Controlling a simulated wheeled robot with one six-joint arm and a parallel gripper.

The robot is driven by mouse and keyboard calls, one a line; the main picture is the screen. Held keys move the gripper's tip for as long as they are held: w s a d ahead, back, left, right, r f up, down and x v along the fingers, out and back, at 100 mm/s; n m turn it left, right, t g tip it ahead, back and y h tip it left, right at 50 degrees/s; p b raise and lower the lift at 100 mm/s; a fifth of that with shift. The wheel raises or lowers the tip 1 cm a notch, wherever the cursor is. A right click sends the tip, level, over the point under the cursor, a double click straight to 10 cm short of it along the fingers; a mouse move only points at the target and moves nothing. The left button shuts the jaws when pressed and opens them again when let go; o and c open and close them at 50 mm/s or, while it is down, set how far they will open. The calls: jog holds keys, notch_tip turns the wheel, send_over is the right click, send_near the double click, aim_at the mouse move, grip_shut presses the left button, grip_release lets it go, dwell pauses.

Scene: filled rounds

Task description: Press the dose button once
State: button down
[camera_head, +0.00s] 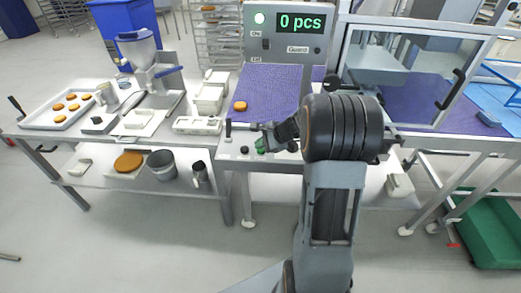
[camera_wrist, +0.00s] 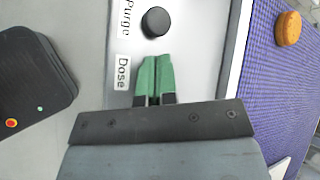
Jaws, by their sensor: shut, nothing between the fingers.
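In the wrist view, the "Dose" label (camera_wrist: 122,73) is on a light metal panel (camera_wrist: 190,60). My gripper (camera_wrist: 154,62) has green fingertips pressed together, with nothing between them. The fingertips lie right beside the label, over the spot where a dose button would sit. The dose button itself is hidden, and I cannot tell whether the fingertips touch it. A round black button (camera_wrist: 156,22) beside the "Purge" label (camera_wrist: 131,17) is in plain sight just past the fingertips. In the head view, my gripper (camera_head: 261,146) is low over the front of the panel (camera_head: 236,142).
A purple belt (camera_head: 266,88) carries an orange-brown round (camera_head: 240,106). A bench with a tray (camera_head: 66,108) of rounds stands left. A clear guard (camera_head: 405,70) stands right.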

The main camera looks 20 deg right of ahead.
aim_at(261, 150)
jog(key=shift+f+b, duration=0.4)
jog(key=shift+f, duration=0.05)
jog(key=shift+r, duration=0.15)
dwell(0.5)
jog(key=shift+r+p, duration=0.8)
jog(key=shift+r, duration=0.05)
jog(key=shift+r, duration=0.1)
jog(key=shift+r+p, duration=1.95)
jog(key=shift+r, duration=0.55)
jog(key=shift+f, duration=0.1)
